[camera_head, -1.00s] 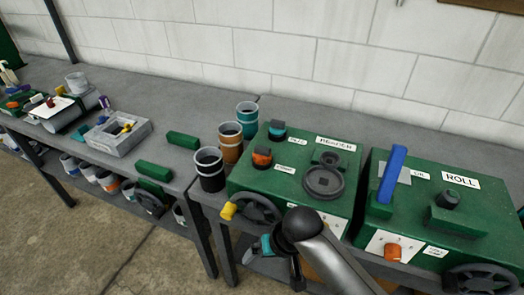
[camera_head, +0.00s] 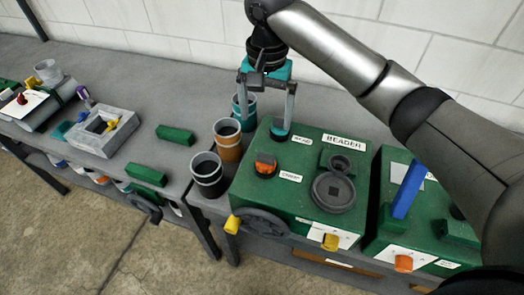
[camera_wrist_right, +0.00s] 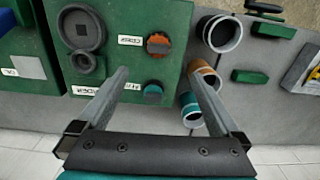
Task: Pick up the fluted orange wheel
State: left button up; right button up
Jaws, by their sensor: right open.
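The fluted orange wheel (camera_head: 266,163) with dark parts sits on top of the green beader box, beside the "CRIMP" label. It also shows in the right wrist view (camera_wrist_right: 158,41), above the fingertips in the picture. A teal wheel (camera_head: 279,131) sits behind it by the "BEAD" label, and in the right wrist view the teal wheel (camera_wrist_right: 153,92) lies between the fingers. My right gripper (camera_head: 264,126) is open and empty, pointing down over the back of the box near the teal wheel. The orange wheel stands free of the fingers. My left gripper is not in view.
A dark round roller (camera_head: 334,190) is on the box's right side. A second green machine with a blue handle (camera_head: 407,190) stands further right. The white wall is close behind.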

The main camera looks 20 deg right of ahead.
send_near(266, 156)
jog(key=f, duration=0.5)
jog(key=shift+w+f, duration=0.2)
jog(key=shift+w, duration=0.05)
jog(key=shift+s+f, duration=0.15)
jog(key=shift+f, duration=1.2)
jog(key=shift+s+f, duration=0.1)
jog(key=shift+f, duration=1.25)
jog(key=c, duration=1.5)
